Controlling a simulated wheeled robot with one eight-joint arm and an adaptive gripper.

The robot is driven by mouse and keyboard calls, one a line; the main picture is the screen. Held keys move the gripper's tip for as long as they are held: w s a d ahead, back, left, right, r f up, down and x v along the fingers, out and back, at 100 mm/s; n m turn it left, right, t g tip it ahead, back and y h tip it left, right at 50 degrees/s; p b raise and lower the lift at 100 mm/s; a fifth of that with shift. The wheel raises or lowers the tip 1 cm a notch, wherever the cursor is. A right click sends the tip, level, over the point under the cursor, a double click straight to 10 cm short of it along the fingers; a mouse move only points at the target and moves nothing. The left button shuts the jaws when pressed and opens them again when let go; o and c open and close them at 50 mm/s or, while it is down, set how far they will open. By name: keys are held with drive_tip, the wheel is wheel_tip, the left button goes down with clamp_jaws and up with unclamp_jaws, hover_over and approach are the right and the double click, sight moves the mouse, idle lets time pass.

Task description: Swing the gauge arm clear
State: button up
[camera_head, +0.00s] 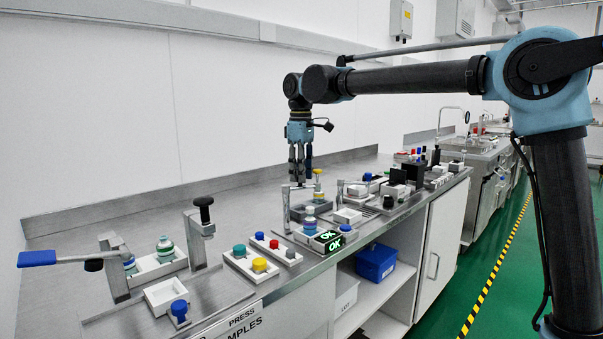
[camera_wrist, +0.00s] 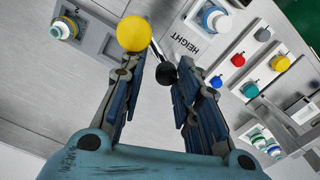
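The gauge stands on the bench under my gripper (camera_head: 300,183). Its metal post (camera_head: 286,210) shows in the head view, with a yellow ball knob (camera_head: 317,172) just right of my fingers. In the wrist view the yellow knob (camera_wrist: 133,33) is by the left fingertip. A black ball (camera_wrist: 167,73) lies between the fingers, close to the right one, and a thin metal rod (camera_wrist: 156,48) runs near both balls. My gripper (camera_wrist: 158,68) is open, pointing down. I cannot tell whether a finger touches either ball. The gauge arm's pivot is hidden.
A HEIGHT label (camera_wrist: 185,43) marks the plate beside the gauge. The bench behind is clear.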

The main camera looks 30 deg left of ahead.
drive_tip(key=shift+s, duration=0.15)
drive_tip(key=shift+r, duration=0.3)
wheel_tip(320, 180, up, 11)
drive_tip(key=shift+r, duration=0.2)
idle(0.4)
idle(0.4)
